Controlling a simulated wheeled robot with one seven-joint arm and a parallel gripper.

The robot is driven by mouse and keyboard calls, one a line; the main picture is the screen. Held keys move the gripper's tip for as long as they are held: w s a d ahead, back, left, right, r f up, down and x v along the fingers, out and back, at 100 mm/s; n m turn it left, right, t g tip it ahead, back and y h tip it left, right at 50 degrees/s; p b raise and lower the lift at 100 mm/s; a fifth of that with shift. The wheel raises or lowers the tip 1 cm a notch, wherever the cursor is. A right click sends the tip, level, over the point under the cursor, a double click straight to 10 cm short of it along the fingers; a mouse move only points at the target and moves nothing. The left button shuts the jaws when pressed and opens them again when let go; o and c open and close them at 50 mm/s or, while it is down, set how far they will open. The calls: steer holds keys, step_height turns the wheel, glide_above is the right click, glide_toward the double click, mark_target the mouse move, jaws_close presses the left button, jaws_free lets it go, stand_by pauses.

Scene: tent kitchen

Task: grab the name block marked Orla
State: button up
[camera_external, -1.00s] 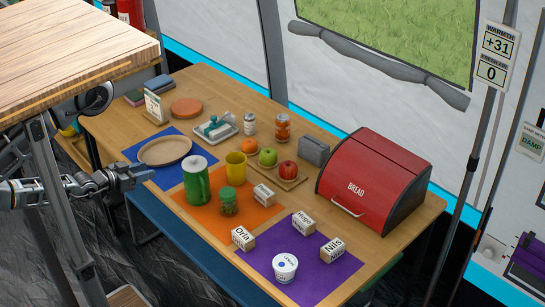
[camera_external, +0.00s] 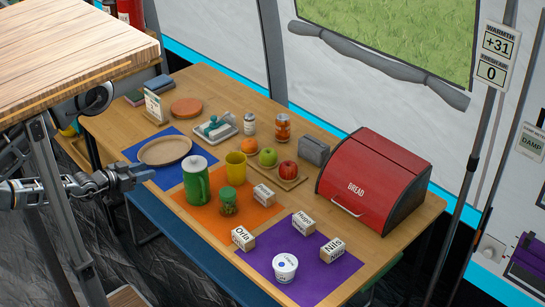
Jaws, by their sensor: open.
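The name block marked Orla (camera_external: 243,238) sits at the left corner of the purple mat (camera_external: 318,284), by its border with the orange mat. Two more name blocks, Hugo (camera_external: 303,223) and Nils (camera_external: 332,250), stand on or at the edge of the purple mat. Another block (camera_external: 264,195) stands on the orange mat; I cannot read its face. My gripper (camera_external: 143,174) is at the left edge of the table, near the blue mat, well left of the Orla block. It is open, with nothing seen in it.
A green jug (camera_external: 196,181), a small green-lidded jar (camera_external: 228,200) and a yellow cup (camera_external: 236,165) stand on the orange mat, between my gripper and the Orla block. A white tub (camera_external: 285,268) stands right of Orla. A red bread box (camera_external: 372,185) is farther right.

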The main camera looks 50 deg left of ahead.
stand_by(0.5)
steer(key=o, duration=1.1)
steer(key=t+h+b, duration=0.1)
steer(key=t+b, duration=0.2)
steer(key=b, duration=0.1)
glide_toward(238, 237)
steer(key=w, duration=0.4)
steer(key=shift+m, duration=0.4)
steer(key=shift+w+d+f+p, duration=0.1)
steer(key=shift+w+p, duration=0.15)
steer(key=shift+w, duration=1.35)
steer(key=shift+w+d+f+p, duration=0.15)
steer(key=shift+w+p, duration=0.1)
steer(key=shift+w, duration=1.4)
